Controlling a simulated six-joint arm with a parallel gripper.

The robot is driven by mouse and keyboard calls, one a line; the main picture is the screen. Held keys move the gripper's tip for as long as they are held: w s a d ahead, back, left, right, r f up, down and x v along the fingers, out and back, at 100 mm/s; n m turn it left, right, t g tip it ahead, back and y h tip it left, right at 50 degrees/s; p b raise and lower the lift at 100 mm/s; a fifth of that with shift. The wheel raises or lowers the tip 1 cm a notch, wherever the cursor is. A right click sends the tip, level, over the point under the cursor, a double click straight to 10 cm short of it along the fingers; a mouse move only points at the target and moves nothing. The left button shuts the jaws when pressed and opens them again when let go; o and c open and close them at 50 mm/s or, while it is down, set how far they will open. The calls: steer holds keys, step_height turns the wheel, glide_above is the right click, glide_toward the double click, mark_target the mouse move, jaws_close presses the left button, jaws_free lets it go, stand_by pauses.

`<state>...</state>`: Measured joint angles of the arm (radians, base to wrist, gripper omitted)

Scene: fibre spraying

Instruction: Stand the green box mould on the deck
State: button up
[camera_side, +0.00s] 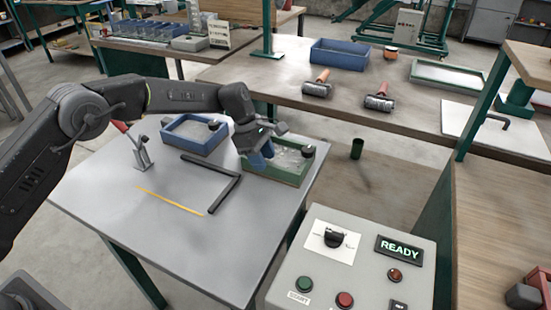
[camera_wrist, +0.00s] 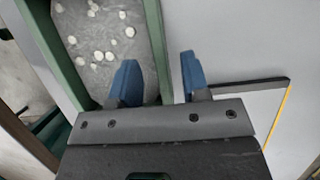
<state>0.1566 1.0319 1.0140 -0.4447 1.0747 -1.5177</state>
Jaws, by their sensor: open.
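The green box mould (camera_side: 300,178) is an open, shallow tray with a grey floor, at the right edge of the grey table. In the wrist view its green wall (camera_wrist: 154,40) runs down the upper middle, and pale round spots show on the floor inside. My gripper (camera_side: 262,158) is open above the mould's left part. In the wrist view the two blue fingers of my gripper (camera_wrist: 158,72) appear on either side of that wall, one over the inside and one over the table. I cannot tell whether they touch it. My gripper hides part of the mould's left side.
A blue box (camera_side: 170,140) lies left of my gripper on the grey table (camera_side: 130,210). A black L-shaped rail (camera_side: 222,194), a yellow line (camera_side: 170,200) and a red-handled clamp (camera_side: 141,155) are nearby. A control box reading READY (camera_side: 355,265) stands in front. Another green tray (camera_side: 448,86) is behind.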

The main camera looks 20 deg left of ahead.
steer(key=x, duration=0.3)
jaws_close()
stand_by(0.3)
stand_by(0.9)
steer(key=shift+r, duration=0.25)
